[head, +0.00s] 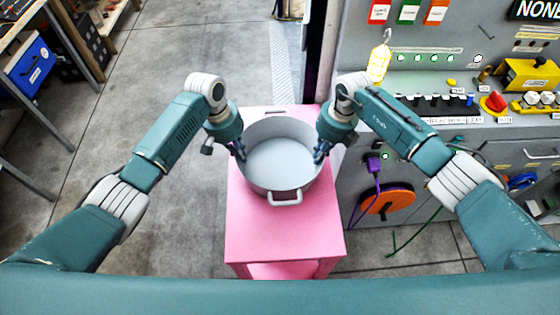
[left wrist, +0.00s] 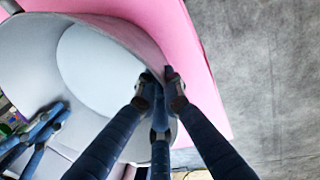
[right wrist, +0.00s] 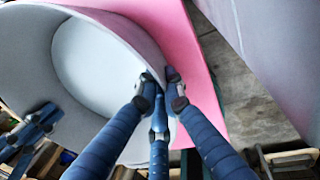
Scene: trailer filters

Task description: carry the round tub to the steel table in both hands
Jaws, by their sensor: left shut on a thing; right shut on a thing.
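The round tub (head: 283,185) is grey, open-topped and empty, with a small handle on its near side. It is upright on, or just over, a pink stand (head: 285,235); I cannot tell if it touches. My left gripper (head: 240,155) is shut on the tub's left wall, with fingers on both sides of the rim in the left wrist view (left wrist: 160,85). My right gripper (head: 319,155) is shut on the right wall, and its fingers straddle the rim in the right wrist view (right wrist: 160,85). I cannot make out the steel table.
A grey control panel (head: 450,95) with knobs, labels and an orange disc (head: 387,200) stands close on the right. A shelf with a blue bin (head: 30,65) is at the far left. Concrete floor (head: 180,60) is clear left of the pink stand.

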